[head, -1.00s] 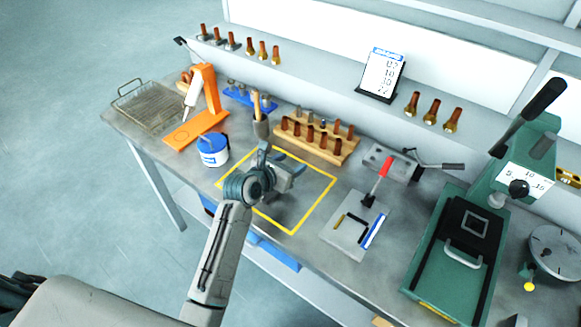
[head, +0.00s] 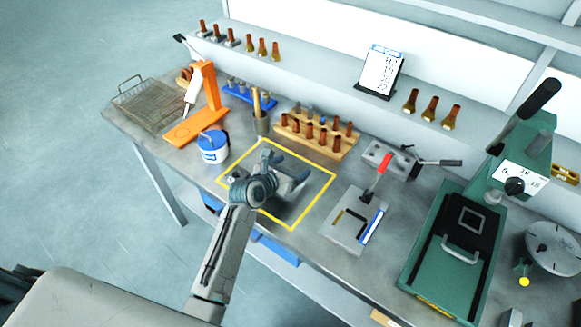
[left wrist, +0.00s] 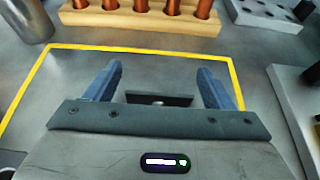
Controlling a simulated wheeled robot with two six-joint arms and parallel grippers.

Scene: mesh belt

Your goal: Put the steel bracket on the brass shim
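My left gripper (head: 288,169) is open, low over the yellow-outlined area of the bench. In the left wrist view its two blue fingers (left wrist: 159,72) stand apart. A dark flat piece with a small round bright spot (left wrist: 158,99) shows between them, with a gap on each side; it looks like the steel bracket. In the head view the gripper hides it. A small brass-coloured strip (head: 338,217) lies on the grey plate (head: 343,240) of the red-handled clamp fixture; it may be the brass shim, but it is too small to be sure. My right gripper is not in view.
A wooden block with copper pieces (head: 318,143) stands behind the yellow outline (head: 316,207). A blue-and-white tub (head: 213,148) and an orange stand (head: 196,128) are at left. A green press (head: 445,265) is at right. Most of the outlined area is clear.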

